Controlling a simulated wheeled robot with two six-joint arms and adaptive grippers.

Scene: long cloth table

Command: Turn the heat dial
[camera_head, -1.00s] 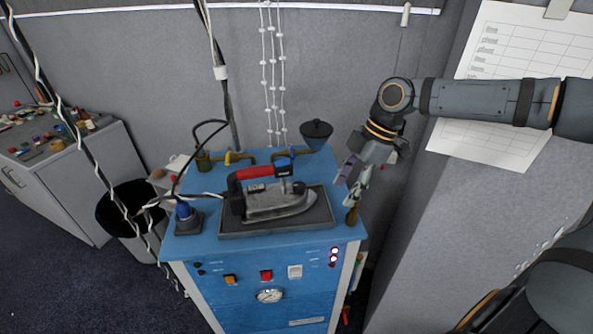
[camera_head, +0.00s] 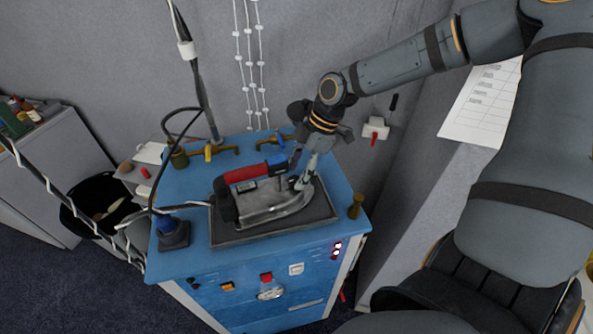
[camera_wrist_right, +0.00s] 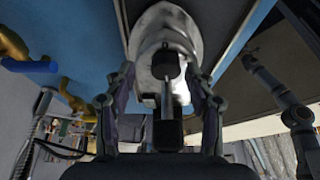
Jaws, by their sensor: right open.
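The iron (camera_head: 268,208) has a grey metal body and a red and blue handle, and lies on a dark pad on the blue station. My right gripper (camera_head: 299,171) comes down over the iron's nose end. In the right wrist view its two fingers (camera_wrist_right: 163,88) are apart, one on each side of a dark round knob (camera_wrist_right: 167,64) on the iron, which looks like the heat dial. I cannot tell whether either finger touches it. In the head view the fingers largely hide the knob. My left gripper is not in view.
The blue station (camera_head: 190,262) has buttons and a gauge (camera_head: 270,293) on its front. A brass post (camera_head: 356,206) stands at its right edge. Brass valves (camera_head: 270,143) line the back. A hanging cable and a black bin (camera_head: 75,195) are at the left.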

